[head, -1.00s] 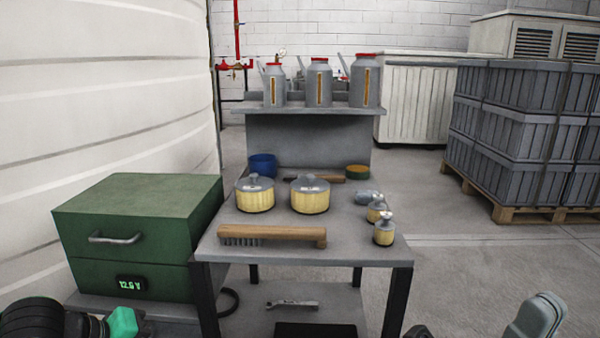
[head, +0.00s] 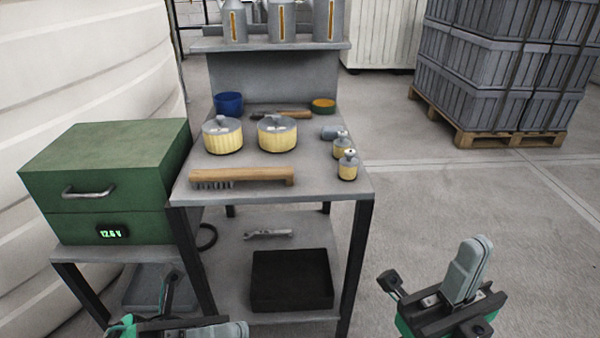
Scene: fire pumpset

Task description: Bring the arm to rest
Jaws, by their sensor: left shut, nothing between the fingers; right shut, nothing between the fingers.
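My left gripper (head: 222,330) is at the bottom edge, in front of the bench's lower left, and is partly cut off by the frame. It is shut and empty. My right gripper (head: 466,268) is at the lower right, over the floor to the right of the bench, with grey fingers pointing up. It is shut and empty. Neither gripper is seen touching anything. Most of both arms is out of view.
A grey workbench (head: 325,184) holds a wooden brush (head: 250,175), two yellow filters, small parts and a blue cup. A black tray (head: 292,280) lies on its lower shelf. A green box (head: 110,170) stands left. Floor (head: 440,195) is clear on the right.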

